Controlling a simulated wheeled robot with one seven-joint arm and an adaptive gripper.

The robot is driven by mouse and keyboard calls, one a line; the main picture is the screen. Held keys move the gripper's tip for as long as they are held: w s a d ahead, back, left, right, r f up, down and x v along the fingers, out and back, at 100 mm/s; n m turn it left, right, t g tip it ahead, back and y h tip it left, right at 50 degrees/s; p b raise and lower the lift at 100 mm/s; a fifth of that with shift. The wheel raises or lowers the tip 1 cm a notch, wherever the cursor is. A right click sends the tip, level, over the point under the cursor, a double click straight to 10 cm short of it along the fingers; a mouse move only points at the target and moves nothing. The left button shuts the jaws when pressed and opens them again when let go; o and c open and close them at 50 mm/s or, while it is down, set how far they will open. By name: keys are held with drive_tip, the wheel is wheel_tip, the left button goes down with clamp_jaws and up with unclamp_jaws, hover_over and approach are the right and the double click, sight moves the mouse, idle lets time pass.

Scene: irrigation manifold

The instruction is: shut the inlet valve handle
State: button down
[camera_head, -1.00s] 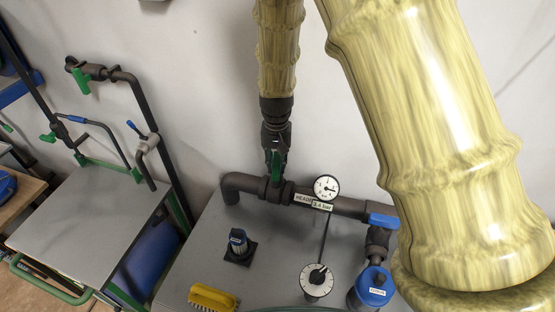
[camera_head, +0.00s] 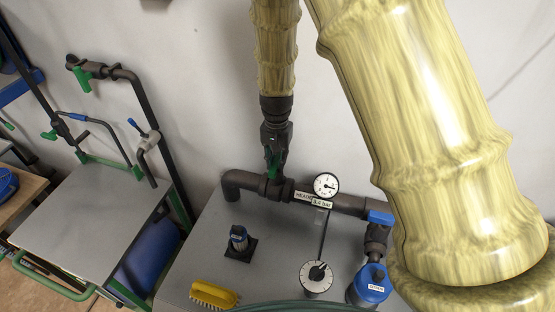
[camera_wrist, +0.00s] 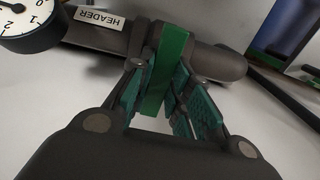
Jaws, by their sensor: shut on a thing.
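The green inlet valve handle (camera_wrist: 168,65) stands across the dark header pipe (camera_wrist: 95,35) in the wrist view. My gripper (camera_wrist: 163,88) is shut on it, with teal-padded fingers on both sides of the green bar. In the head view my gripper (camera_head: 274,163) reaches down from above to the left part of the pipe, just left of the dial gauge. There the fingers hide much of the handle, and its exact angle is hard to tell.
A pressure gauge (camera_head: 326,185) and HEADER label sit right of the handle. A side table (camera_head: 90,210) stands left.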

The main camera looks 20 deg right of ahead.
sight(277, 161)
drive_tip(key=c, duration=1.3)
unclamp_jaws()
drive_tip(key=shift+s+d, duration=0.1)
drive_tip(key=shift+r, duration=0.1)
wheel_tip(277, 161, up, 12)
drive_tip(key=shift+f, duration=0.1)
drive_tip(key=shift+r, duration=0.2)
drive_tip(key=shift+r+p, duration=1.35)
drive_tip(key=shift+p, duration=0.2)
